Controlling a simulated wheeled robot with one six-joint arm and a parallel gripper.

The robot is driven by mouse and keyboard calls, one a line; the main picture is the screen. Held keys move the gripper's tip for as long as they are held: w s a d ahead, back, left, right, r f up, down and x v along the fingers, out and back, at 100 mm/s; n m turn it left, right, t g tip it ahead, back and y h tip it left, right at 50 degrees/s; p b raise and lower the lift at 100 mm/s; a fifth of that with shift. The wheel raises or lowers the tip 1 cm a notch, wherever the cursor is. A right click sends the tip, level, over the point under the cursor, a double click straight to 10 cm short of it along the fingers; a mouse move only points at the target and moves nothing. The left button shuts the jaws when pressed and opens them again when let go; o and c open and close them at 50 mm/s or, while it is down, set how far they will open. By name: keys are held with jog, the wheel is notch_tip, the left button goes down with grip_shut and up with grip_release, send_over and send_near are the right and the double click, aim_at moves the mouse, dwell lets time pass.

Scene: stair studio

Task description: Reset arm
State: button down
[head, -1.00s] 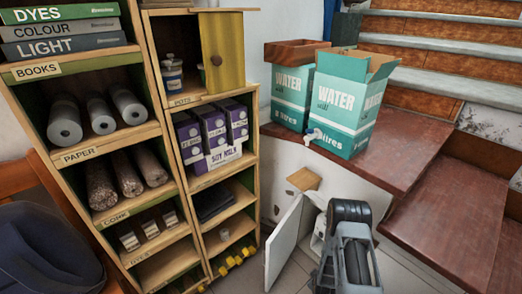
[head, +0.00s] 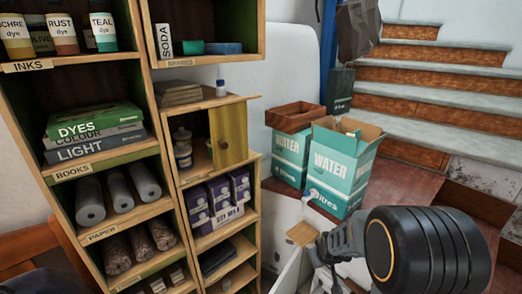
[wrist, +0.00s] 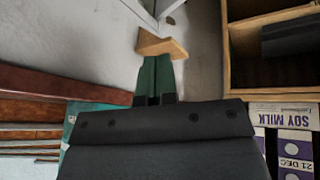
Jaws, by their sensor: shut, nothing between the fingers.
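My gripper (wrist: 155,82) shows in the wrist view as two slim dark green fingers close together ahead of its wide dark body. It is shut and empty. A small tan wooden piece (wrist: 162,45) shows just beyond the fingertips; I cannot tell whether they touch. In the head view my arm is bent, with its large dark joint at the lower right, and I cannot make out the fingers. The wooden piece (head: 302,233) shows there by the low white wall, left of my arm.
Teal water boxes (head: 341,165) stand on the reddish ledge behind my arm. A tall shelf (head: 165,150) with dyes, books, paper rolls and soy milk cartons (head: 226,197) fills the left. An open white door (head: 290,272) is low in front. Stairs (head: 440,90) rise at right.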

jog(key=s+a+r+m+p, duration=0.1)
jog(key=s+r+p, duration=0.2)
jog(key=r, duration=0.6)
jog(key=s+a+r+m+g+p, duration=0.1)
jog(key=s+r+p, duration=0.3)
jog(key=s+r, duration=0.4)
jog(key=s+a+r+m+p, duration=0.1)
jog(key=s+r+p, duration=0.2)
jog(key=s+r, duration=0.3)
notch_tip(320, 180, up, 5)
jog(key=shift+a+r+g, duration=0.15)
jog(key=shift+g, duration=0.25)
